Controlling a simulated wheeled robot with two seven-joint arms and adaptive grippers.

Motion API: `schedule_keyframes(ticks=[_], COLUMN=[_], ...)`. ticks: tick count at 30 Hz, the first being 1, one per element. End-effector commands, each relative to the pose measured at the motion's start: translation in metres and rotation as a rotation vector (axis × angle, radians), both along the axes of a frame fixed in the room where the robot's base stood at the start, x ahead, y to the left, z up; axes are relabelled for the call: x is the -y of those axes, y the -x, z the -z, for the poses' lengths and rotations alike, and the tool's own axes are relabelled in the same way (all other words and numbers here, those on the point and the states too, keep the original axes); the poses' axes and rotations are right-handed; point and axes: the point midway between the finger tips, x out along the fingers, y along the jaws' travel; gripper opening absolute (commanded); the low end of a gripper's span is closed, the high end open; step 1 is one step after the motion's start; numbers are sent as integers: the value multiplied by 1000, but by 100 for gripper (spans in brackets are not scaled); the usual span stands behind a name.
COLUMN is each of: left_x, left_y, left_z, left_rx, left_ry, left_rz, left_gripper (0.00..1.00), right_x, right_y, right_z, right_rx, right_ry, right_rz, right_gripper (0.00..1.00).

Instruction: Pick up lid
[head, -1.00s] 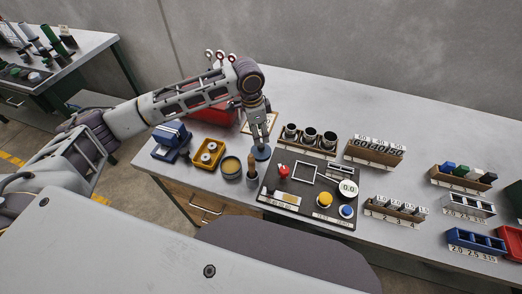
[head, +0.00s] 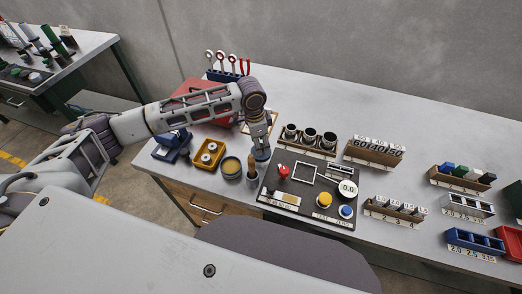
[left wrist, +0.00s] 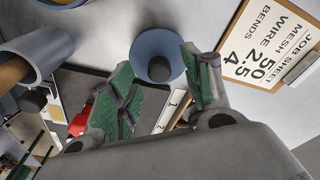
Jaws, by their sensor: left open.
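The lid, a round blue-grey disc with a dark knob, lies on the bench; I take it to be the task's lid. It shows in the left wrist view (left wrist: 144,50) and partly in the head view (head: 262,157), under my left gripper (head: 262,148). In the left wrist view the left gripper (left wrist: 165,88) has its green-padded fingers spread apart and empty, with the lid's knob beyond the gap between them. I cannot tell whether a finger touches the lid. My right gripper is not in view.
A round tin (head: 231,168) and a cup with a wooden handle (head: 252,174) stand close by. A dark control board (head: 300,198) lies to the right. Metal cups (head: 310,136) stand behind it. A job sheet clipboard (left wrist: 262,45) lies near the lid.

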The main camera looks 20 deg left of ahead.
Motion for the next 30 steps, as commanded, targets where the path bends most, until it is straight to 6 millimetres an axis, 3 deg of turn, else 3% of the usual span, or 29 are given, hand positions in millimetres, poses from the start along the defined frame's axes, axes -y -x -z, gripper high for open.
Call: schedule_keyframes(ticks=[7, 22, 30], left_x=[3, 3, 2], left_y=[-1, -1, -1], left_z=[21, 24, 24], left_rx=[1, 1, 1], left_ry=[-1, 0, -1], left_rz=[1, 1, 1], left_gripper=[49, 49, 16], right_x=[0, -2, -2], right_y=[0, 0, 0], right_z=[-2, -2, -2], right_rx=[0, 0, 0], right_ry=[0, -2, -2], right_rz=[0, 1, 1], right_gripper=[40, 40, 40])
